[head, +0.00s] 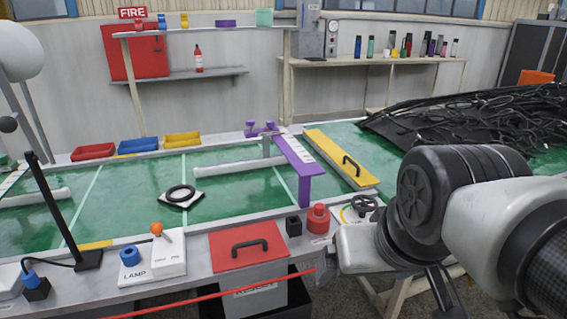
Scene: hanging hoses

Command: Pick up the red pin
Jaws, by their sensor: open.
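A short red cylindrical piece (318,219), which may be the red pin, stands upright on the bench's front strip, right of a small black block (294,226). A smaller red piece (138,24) sits on the high wall shelf. My gripper (335,262) is at the bench's front edge, just below and right of the red cylinder, apart from it and holding nothing visible. The fingers are small and partly hidden by the hand.
A red lid with a black handle (248,246) lies left of the cylinder. A purple bar (300,172) stands behind it. A black handwheel (363,204) is to the right. A thin red rod or line (220,293) crosses low in front. A lamp box (152,262) stands farther left.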

